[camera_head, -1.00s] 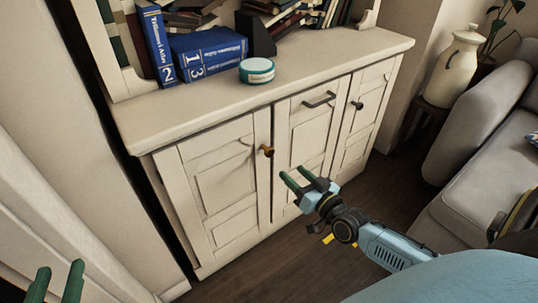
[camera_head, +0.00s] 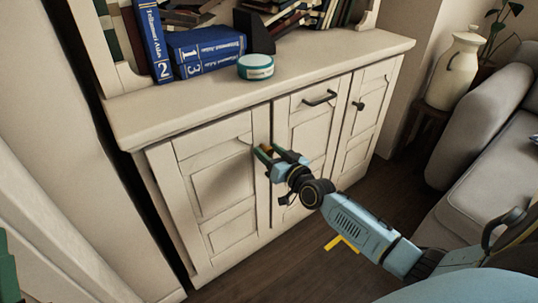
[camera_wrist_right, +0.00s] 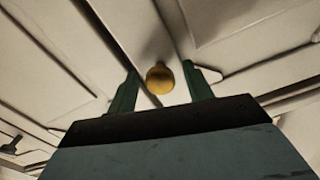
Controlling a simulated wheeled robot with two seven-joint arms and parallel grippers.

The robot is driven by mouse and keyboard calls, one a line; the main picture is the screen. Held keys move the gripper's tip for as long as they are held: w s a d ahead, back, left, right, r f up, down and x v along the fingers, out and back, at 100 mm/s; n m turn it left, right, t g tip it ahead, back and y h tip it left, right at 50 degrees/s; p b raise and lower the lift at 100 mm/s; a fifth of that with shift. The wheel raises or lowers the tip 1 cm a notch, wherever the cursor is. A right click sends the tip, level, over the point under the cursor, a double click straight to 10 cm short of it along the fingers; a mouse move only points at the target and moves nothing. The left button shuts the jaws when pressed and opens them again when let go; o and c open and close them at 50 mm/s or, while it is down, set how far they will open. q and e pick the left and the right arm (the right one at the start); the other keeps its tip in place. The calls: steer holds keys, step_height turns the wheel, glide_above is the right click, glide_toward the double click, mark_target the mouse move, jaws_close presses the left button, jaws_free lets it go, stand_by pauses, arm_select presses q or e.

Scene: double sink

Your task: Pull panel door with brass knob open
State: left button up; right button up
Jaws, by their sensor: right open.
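The panel door (camera_head: 215,180) is the left door of the cream cabinet and looks closed. Its brass knob (camera_wrist_right: 160,79) shows in the right wrist view, between the two green fingers of my right gripper (camera_wrist_right: 163,90). In the head view my right gripper (camera_head: 276,155) is at the door's upper right edge and mostly hides the knob. The right gripper is open, with a gap visible on each side of the knob. Only a green piece of my left gripper (camera_head: 8,270) shows at the lower left edge.
Blue books (camera_head: 208,50) and a round teal-and-white tin (camera_head: 256,66) stand on the cabinet top. The middle door has a dark bar handle (camera_head: 319,98), and the right door a dark knob (camera_head: 358,105). A grey sofa (camera_head: 487,150) stands at the right.

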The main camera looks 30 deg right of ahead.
steer(key=shift+w, duration=0.2)
jaws_close()
stand_by(0.3)
steer(key=shift+s, duration=0.1)
